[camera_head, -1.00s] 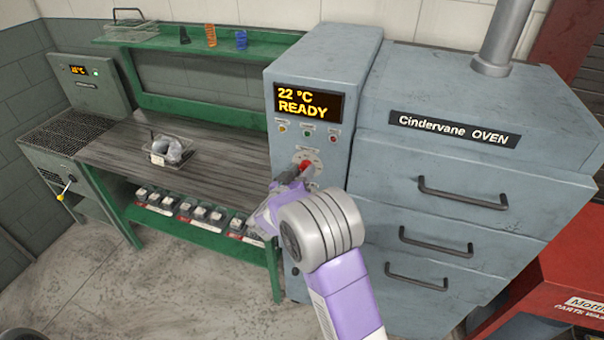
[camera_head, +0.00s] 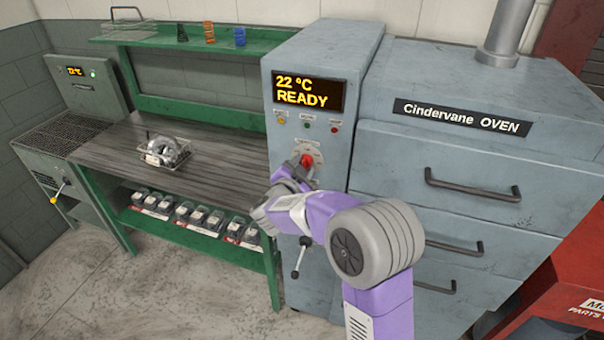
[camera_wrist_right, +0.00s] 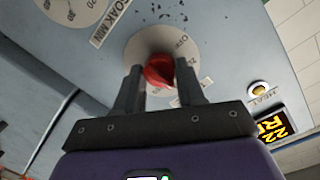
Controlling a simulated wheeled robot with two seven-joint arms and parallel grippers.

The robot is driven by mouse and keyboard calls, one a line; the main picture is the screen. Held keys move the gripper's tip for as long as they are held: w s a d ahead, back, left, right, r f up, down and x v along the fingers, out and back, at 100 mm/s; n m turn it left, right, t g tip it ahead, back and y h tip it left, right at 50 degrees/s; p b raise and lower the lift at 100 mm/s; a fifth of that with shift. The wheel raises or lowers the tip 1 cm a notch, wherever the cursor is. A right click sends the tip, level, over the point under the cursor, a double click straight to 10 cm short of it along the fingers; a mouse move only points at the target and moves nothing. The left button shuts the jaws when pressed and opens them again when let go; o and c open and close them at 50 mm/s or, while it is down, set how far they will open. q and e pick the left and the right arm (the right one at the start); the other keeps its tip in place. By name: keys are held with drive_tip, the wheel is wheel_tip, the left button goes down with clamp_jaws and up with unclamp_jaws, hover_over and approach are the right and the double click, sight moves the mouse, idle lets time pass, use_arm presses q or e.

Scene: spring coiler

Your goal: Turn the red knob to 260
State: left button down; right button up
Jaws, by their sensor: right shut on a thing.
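The red knob (camera_head: 307,160) sits on a pale round dial on the front of the oven's control column, below the display. It also shows in the right wrist view (camera_wrist_right: 160,72). My right gripper (camera_head: 298,170) is at the knob, its two dark fingers (camera_wrist_right: 162,85) on either side of it and shut on it. The dial's numbers are mostly hidden or too small to read, so the setting cannot be told. The display (camera_head: 308,91) reads "22 °C READY". My left gripper is not in view.
The Cindervane oven (camera_head: 455,170) with several drawer handles stands right of the column. A green workbench (camera_head: 220,240) holds a wire basket (camera_head: 166,151) and small boxes on its lower shelf. A lever (camera_head: 299,258) hangs low on the column. A second dial (camera_wrist_right: 72,8) shows in the wrist view.

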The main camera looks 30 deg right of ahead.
drive_tip(key=shift+f+m+t+y+b, duration=0.15)
drive_tip(key=shift+m+t+b, duration=0.25)
drive_tip(key=shift+m+b, duration=2.45)
drive_tip(key=shift+r+m+t+y+b, duration=0.15)
drive_tip(key=shift+m+t+b, duration=0.25)
drive_tip(key=shift+m+b, duration=2.4)
drive_tip(key=shift+n+b, duration=0.35)
drive_tip(key=shift+b, duration=0.1)
drive_tip(key=o, duration=1)
drive_tip(key=shift+o, duration=0.2)
drive_tip(key=shift+s, duration=0.15)
drive_tip(key=p+v, duration=0.1)
drive_tip(key=v, duration=0.6)
drive_tip(key=shift+s+a+f, duration=0.1)
drive_tip(key=shift+s, duration=0.05)
